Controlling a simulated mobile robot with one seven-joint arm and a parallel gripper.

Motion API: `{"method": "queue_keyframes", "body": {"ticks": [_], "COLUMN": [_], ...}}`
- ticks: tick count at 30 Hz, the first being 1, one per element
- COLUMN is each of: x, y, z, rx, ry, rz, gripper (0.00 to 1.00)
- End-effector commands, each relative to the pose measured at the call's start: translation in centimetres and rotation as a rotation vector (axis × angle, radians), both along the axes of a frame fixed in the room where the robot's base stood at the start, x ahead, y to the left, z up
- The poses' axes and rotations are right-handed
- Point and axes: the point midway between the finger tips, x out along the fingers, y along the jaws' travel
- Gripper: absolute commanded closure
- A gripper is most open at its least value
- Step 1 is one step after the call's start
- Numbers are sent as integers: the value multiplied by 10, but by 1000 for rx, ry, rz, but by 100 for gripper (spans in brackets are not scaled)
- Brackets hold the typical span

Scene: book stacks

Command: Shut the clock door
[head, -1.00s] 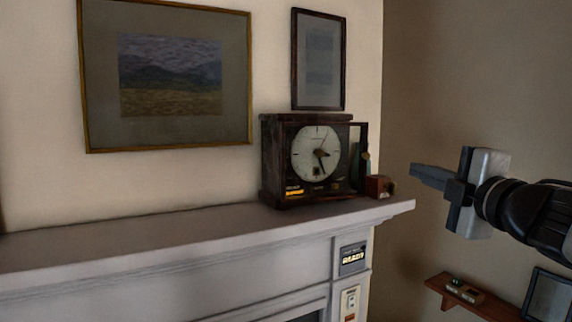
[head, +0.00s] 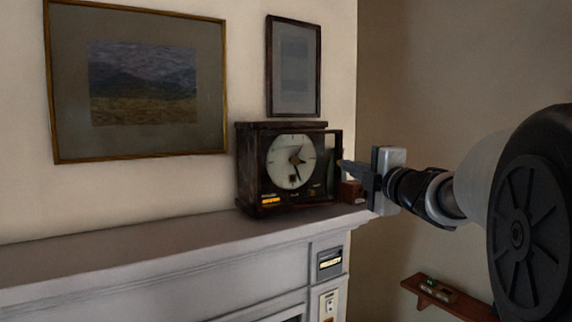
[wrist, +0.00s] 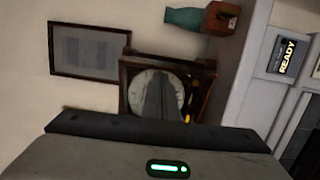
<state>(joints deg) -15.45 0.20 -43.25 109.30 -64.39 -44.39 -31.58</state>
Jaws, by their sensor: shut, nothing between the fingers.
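The clock (head: 262,195) is a dark wooden box with a pale round dial (head: 291,161), upright near the right end of the mantel shelf. Its glazed, dark-framed door (head: 335,165) stands out at the dial's right side, open. My gripper (head: 343,165) is shut and empty, with its tip at the right of the door; I cannot tell whether they touch. In the wrist view the clock (wrist: 127,92) appears turned sideways, and my shut fingers (wrist: 160,85) cover part of its dial.
A red-brown box (head: 351,191) sits on the mantel (head: 150,238) right of the clock; the wrist view shows a teal object (wrist: 185,20) against it. Two framed pictures hang above. A small wall shelf (head: 448,301) is lower right. The mantel left of the clock is clear.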

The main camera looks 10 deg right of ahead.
Motion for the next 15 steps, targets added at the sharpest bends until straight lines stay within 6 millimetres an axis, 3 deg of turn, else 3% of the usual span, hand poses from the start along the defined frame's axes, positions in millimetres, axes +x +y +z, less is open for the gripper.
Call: {"method": "queue_keyframes", "body": {"ticks": [11, 15], "x": [3, 15], "y": [0, -4], "z": [0, -2], "rx": [0, -3], "ry": [-1, 0], "rz": [0, -3], "gripper": [100, 100]}}
